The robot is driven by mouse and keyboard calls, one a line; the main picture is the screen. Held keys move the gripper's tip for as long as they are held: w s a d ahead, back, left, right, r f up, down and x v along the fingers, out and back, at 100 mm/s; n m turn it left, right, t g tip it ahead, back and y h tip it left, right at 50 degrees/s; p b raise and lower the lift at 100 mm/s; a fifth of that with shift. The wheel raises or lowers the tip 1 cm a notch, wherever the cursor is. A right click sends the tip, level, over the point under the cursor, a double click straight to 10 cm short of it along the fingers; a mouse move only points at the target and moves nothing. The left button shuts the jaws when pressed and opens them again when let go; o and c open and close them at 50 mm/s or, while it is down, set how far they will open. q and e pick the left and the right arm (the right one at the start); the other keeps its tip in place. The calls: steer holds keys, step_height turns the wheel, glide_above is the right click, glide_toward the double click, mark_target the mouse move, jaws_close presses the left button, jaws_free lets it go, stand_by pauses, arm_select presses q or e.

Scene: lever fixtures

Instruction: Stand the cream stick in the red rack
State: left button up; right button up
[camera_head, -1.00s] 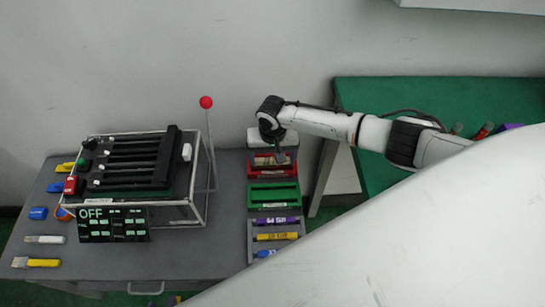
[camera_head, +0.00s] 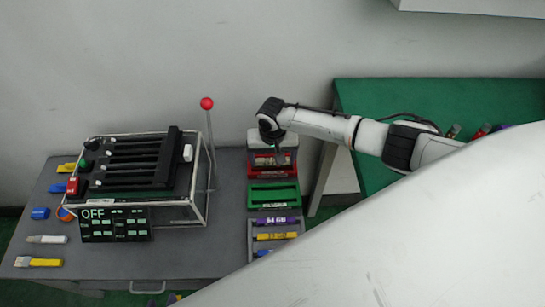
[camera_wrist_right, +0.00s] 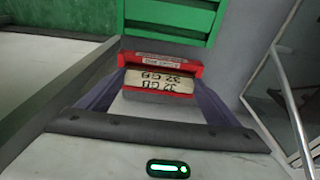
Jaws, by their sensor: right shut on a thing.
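The cream stick (camera_wrist_right: 160,80), with upside-down "32 GB" lettering, is between the dark fingers of my right gripper (camera_wrist_right: 155,95) in the right wrist view. The gripper is shut on it. The red rack (camera_wrist_right: 193,68) shows around and just behind the stick; I cannot tell how deep the stick sits. In the head view, the right gripper (camera_head: 279,157) points down over the red rack (camera_head: 286,172), hiding part of it and of the stick (camera_head: 263,161). My left gripper is not in view.
A green rack (camera_head: 274,196) and a grey rack (camera_head: 251,238) with purple, yellow and blue sticks stand nearer. A framed lever box (camera_head: 135,165) with a red-knobbed lever (camera_head: 207,103) is to the left. A green table (camera_head: 440,100) lies right.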

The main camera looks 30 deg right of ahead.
mark_target(273, 164)
steer(key=shift+f+b, duration=1)
steer(key=shift+f, duration=0.65)
steer(key=o, duration=1.2)
steer(key=shift+r, duration=0.1)
steer(key=r+p, duration=0.3)
steer(key=p, duration=0.1)
steer(key=shift+s+a+r, duration=0.15)
steer(key=shift+s+r, duration=0.05)
steer(key=shift+r, duration=0.15)
steer(key=shift+s+a+r+p, duration=0.1)
steer(key=shift+s+r, duration=0.1)
steer(key=shift+r, duration=0.85)
steer(key=shift+s+a+r+p, duration=0.1)
steer(key=shift+s+r, duration=0.05)
steer(key=shift+r, duration=0.95)
steer(key=shift+s+r+p, duration=0.1)
steer(key=shift+s+r, duration=0.1)
steer(key=shift+r, duration=0.85)
